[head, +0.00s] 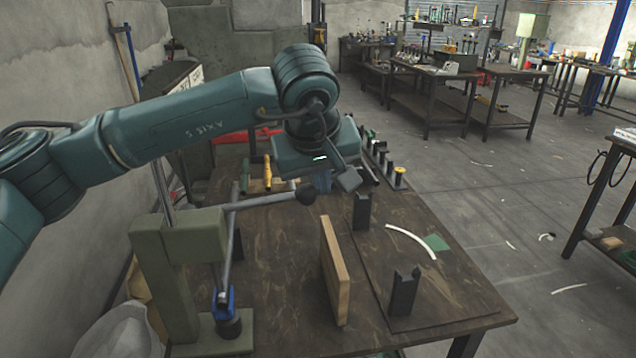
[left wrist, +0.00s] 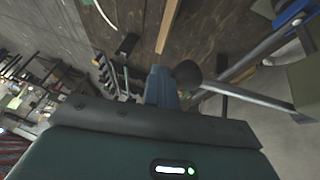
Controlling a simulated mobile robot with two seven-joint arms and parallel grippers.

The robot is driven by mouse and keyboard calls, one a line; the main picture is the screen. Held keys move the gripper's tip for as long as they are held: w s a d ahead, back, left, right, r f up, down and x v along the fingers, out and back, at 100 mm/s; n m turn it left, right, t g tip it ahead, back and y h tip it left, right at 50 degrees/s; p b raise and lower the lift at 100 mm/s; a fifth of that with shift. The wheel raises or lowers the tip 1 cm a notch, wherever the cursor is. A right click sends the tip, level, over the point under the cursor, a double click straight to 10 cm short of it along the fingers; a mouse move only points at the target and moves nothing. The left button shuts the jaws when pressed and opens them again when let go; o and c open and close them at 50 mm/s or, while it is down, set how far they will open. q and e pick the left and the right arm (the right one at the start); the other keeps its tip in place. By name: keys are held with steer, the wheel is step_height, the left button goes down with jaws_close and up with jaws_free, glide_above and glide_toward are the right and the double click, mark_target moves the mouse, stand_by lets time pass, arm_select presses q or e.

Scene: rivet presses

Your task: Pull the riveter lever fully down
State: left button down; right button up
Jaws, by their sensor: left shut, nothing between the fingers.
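The riveter (head: 180,250) is a green press standing at the left front of the table. Its lever (head: 265,201) is a grey rod that reaches out to the right, close to level, and ends in a black ball knob (head: 305,195). My left gripper (head: 323,187) is shut and empty, its blue fingers pointing down just to the right of the knob. In the left wrist view the fingers (left wrist: 161,75) show beside the knob (left wrist: 187,73) and the lever (left wrist: 245,97). I cannot tell whether they touch the knob. My right gripper is not in view.
A wooden board (head: 334,270) stands upright on the brown table (head: 285,315), right of the riveter. Two black brackets (head: 404,290) (head: 362,211) and a white curved strip (head: 411,240) lie farther right. Small tools line the back edge.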

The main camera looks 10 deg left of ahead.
arm_select(q)
steer(key=s+d+r, duration=0.3)
steer(key=r, duration=0.6)
steer(key=shift+d+r+b, duration=0.3)
steer(key=shift+d, duration=0.05)
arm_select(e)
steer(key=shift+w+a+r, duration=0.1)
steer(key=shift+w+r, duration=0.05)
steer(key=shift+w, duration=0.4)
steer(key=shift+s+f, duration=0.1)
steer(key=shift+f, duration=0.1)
